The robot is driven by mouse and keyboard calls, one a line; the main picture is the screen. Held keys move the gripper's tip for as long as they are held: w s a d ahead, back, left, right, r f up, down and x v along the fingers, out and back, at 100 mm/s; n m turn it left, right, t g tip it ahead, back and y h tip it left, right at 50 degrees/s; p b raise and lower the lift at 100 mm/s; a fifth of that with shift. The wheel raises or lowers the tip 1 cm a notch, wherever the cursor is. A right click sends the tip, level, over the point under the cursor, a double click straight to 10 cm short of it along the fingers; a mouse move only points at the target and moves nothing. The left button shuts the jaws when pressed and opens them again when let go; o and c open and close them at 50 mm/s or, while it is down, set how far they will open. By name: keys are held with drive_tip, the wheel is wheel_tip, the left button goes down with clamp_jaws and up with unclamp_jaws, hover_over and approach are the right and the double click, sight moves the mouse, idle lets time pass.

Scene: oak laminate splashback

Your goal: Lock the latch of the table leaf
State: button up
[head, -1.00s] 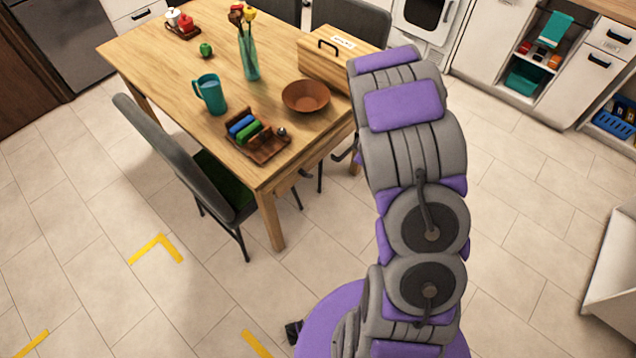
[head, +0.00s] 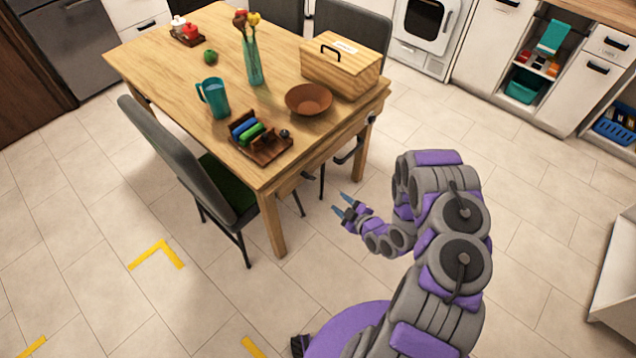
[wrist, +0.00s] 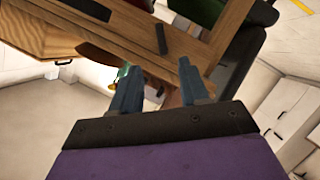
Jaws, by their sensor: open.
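The wooden table (head: 165,85) stands left of my arm in the head view. Dark metal parts (head: 350,153) show under its right-hand edge, too small to identify as the latch. In the wrist view, wooden framing of the table (wrist: 130,50) crosses the top. A short dark bar (wrist: 161,38) on it may be the latch; whether it is locked I cannot tell. My gripper (head: 340,203) is open and empty, out over the floor beside the table's near right side. Its two blue fingers (wrist: 158,68) are apart in the wrist view, with the bar beyond them.
A grey chair (head: 175,150) stands at the table's left side. A wooden box (head: 340,70), a brown bowl (head: 308,99), a teal mug (head: 214,98) and a wooden tray (head: 270,150) are on the table.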

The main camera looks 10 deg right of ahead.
sight(314, 179)
drive_tip(key=b+x, duration=0.2)
drive_tip(key=x, duration=1.5)
drive_tip(key=shift+w+a+b, duration=0.1)
drive_tip(key=shift+w+b, duration=0.05)
drive_tip(key=shift+b, duration=0.25)
drive_tip(key=shift+c, duration=0.3)
clamp_jaws()
